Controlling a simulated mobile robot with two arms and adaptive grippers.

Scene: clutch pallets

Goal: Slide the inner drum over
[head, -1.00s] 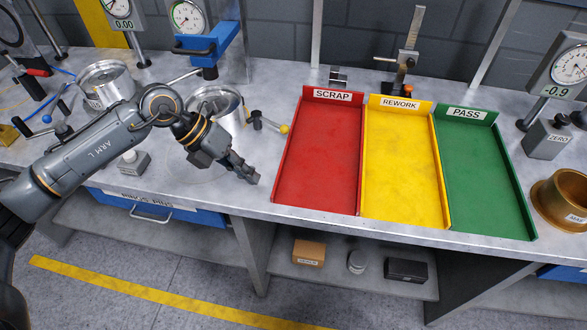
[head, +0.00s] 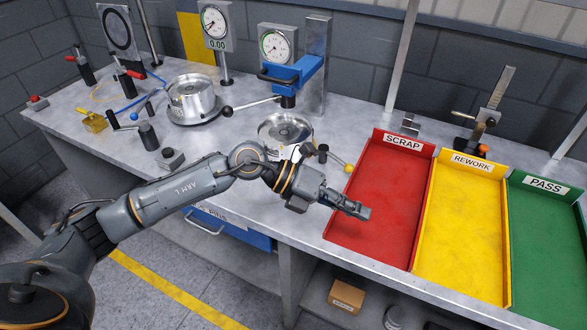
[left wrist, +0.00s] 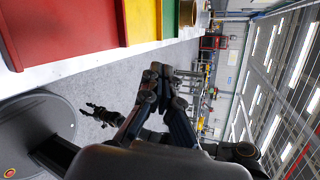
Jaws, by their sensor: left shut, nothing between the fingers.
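Two silver drums stand on the grey bench in the head view. The left drum (head: 191,98) sits on a round base with a ball-ended lever. The middle drum (head: 285,131) is an open ring with a smaller round part inside, below a blue press. I cannot tell which one is the inner drum. My left gripper (head: 351,208) is shut and empty, in front and to the right of the middle drum, over the red tray's left edge. In the left wrist view its fingers (left wrist: 165,74) come together. A dark gripper (left wrist: 100,115), apparently my right, shows small there.
Red SCRAP (head: 380,205), yellow REWORK (head: 462,230) and green PASS (head: 545,245) trays lie empty on the right. A yellow-knobbed lever (head: 335,160) stands between the middle drum and the red tray. The blue press (head: 290,75) overhangs behind. A grey block (head: 171,158) sits near the front edge.

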